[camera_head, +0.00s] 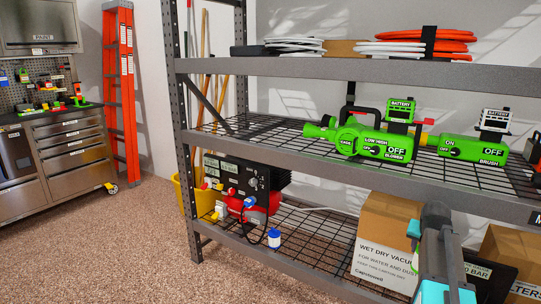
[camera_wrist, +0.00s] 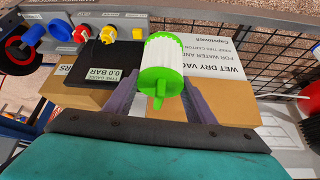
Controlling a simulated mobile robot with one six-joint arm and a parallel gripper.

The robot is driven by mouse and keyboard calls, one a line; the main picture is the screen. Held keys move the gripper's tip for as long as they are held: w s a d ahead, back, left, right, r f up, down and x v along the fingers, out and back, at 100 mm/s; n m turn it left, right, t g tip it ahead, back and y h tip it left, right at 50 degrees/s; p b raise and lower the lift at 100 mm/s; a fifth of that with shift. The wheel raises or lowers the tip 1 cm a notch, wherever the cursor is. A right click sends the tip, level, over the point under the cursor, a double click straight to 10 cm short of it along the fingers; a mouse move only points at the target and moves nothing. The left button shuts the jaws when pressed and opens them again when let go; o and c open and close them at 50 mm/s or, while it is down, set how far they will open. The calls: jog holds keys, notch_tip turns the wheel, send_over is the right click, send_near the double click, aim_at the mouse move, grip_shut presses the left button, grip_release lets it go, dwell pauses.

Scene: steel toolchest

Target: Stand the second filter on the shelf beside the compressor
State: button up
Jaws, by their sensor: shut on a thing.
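My gripper (camera_wrist: 160,100) has its two grey fingers around a white ribbed filter with a bright green end cap (camera_wrist: 165,68). The filter's green end and stub face the wrist camera. In the head view my teal and grey arm reaches up at the lower right, and the held filter cannot be made out there. The compressor (camera_head: 257,207), red with a black finned unit behind it, sits at the left end of the lower shelf (camera_head: 310,228). A small white and blue cylinder (camera_head: 273,238), seemingly a filter, stands upright on the shelf just right of the compressor.
A wet dry vacuum carton (camera_head: 383,255) and other boxes fill the right of the lower shelf. The middle shelf above bears a green blower (camera_head: 370,138) and brush tool. A steel post (camera_head: 184,130) bounds the left end.

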jog(key=s+d+r+m+g+h+p, duration=0.15)
jog(key=s+d, duration=0.25)
jog(key=d, duration=0.4)
jog(key=s+d+r+m+p, duration=0.2)
jog(key=s+d+p, duration=0.15)
jog(key=d, duration=0.45)
jog(key=s+d+r+m+g+p, duration=0.1)
jog(key=s+d+m+p, duration=0.2)
jog(key=s+d, duration=0.6)
jog(key=s+d+r+m+g+p, duration=0.2)
jog(key=s+d+p, duration=0.2)
jog(key=s+d, duration=0.6)
jog(key=s+d+r+m+g+h+p, duration=0.1)
jog(key=s+d+r+m+p, duration=0.1)
jog(key=s+d, duration=0.7)
jog(key=s+m+p, duration=0.1)
jog(key=s, duration=0.5)
jog(key=shift+d+r+m, duration=0.15)
jog(key=shift+d+m, duration=0.15)
jog(key=shift+m, duration=0.05)
jog(key=shift+w+g, duration=0.2)
jog(key=shift+g, duration=0.05)
